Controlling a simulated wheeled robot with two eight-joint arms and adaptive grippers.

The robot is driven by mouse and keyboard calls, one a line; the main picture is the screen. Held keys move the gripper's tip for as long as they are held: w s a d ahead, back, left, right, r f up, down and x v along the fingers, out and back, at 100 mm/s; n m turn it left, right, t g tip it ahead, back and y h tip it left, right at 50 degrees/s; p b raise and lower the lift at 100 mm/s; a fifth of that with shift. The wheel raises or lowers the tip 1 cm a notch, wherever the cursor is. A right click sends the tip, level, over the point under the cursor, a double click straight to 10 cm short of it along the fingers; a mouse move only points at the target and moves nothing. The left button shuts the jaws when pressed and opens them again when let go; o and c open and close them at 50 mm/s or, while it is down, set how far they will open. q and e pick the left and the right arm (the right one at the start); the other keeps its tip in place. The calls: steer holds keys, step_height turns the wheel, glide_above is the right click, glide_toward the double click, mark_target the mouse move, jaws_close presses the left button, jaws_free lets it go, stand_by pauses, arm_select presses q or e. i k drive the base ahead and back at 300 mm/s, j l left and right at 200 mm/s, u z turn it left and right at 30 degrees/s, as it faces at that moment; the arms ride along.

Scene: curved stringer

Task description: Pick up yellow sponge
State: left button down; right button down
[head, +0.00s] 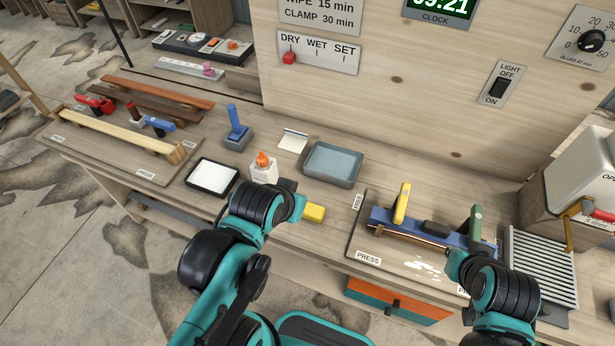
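A yellow sponge (315,212) shows near the bench's front edge, left of the press board. The wrist end of my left arm (299,207) is right beside it, at its left in the picture. The fingers of my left gripper are hidden behind its own wrist, so I cannot tell whether they touch or hold the sponge. My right gripper (454,262) is over the right part of the press board. Its fingers are mostly hidden by the wrist and too small to read.
A grey tray (332,182) lies behind the sponge. A white-filled black tray (190,177), an orange-topped white container (263,174) and a blue-handled tool (238,139) stand to the left. The press board (358,228) holds a blue form with clamps. A ridged rack (560,292) stands right.

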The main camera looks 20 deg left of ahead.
mark_target(313, 213)
steer(key=u, duration=0.7)
steer(key=z, duration=0.95)
steer(key=u, duration=0.95)
